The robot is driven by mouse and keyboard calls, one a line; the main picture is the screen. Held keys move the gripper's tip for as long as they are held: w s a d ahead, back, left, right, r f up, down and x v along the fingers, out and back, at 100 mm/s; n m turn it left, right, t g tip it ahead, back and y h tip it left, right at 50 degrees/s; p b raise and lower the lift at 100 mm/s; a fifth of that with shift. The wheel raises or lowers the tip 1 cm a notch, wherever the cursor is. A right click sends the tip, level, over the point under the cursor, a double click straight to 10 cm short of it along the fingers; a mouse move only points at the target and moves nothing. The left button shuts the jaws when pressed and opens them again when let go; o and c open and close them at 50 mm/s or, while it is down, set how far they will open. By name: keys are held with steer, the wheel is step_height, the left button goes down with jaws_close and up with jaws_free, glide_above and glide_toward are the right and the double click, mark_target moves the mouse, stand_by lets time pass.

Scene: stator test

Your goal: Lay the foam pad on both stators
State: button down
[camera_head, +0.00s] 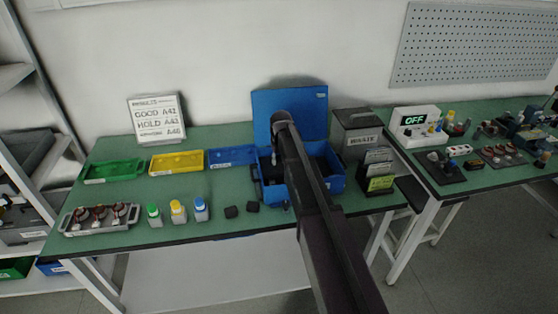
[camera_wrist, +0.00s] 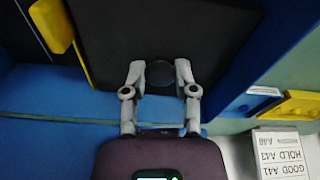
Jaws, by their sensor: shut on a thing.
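The blue box (camera_head: 338,184) stands on the green table with its lid (camera_head: 312,108) raised. My arm reaches over it and hides much of its inside and my gripper in the head view. In the wrist view, my gripper (camera_wrist: 160,73) is shut on a small dark rounded piece, which seems to be part of the large black foam pad (camera_wrist: 110,45). The pad lies against blue box surfaces; whether it rests on anything is not clear. No stators show inside the box. Several copper-coloured stators (camera_head: 100,215) stand in a grey tray (camera_head: 72,229) at the left.
Green (camera_head: 112,172), yellow (camera_head: 177,162) and blue (camera_head: 231,156) trays line the back of the table. Three capped bottles (camera_head: 177,212) and two small black blocks (camera_head: 231,212) stand in front. A grey waste bin (camera_head: 357,127) and a card rack (camera_head: 378,172) stand right of the box.

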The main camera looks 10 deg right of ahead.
steer(key=shift+f, duration=0.25)
steer(key=shift+c, duration=1.6)
jaws_free()
steer(key=shift+r, duration=0.2)
